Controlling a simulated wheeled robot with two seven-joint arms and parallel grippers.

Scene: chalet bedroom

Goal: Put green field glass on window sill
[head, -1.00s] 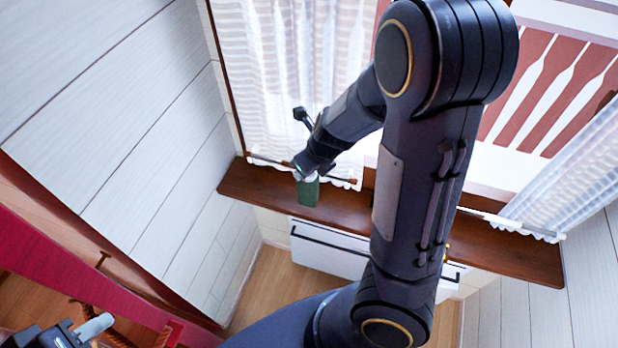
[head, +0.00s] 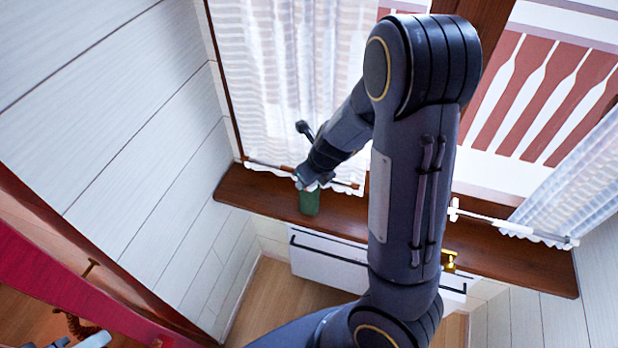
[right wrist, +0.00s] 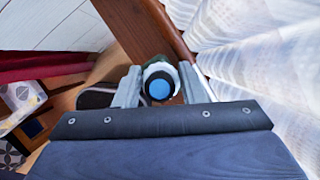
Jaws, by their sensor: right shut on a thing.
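The green field glass (head: 310,202) is at the left part of the brown wooden window sill (head: 258,193) in the head view. My right gripper (head: 310,184) is shut on its upper end, and the green body hangs below the fingers, about upright. I cannot tell if its base touches the sill. In the right wrist view (right wrist: 160,88) its round end, with a blue lens and dark rim, sits between the two fingers.
White lace curtains (head: 290,85) hang just behind the sill on a low rod. A white panel with a dark rail (head: 325,262) is under the sill. A brass handle (head: 449,262) is right of my arm. The sill's right part (head: 510,258) is bare.

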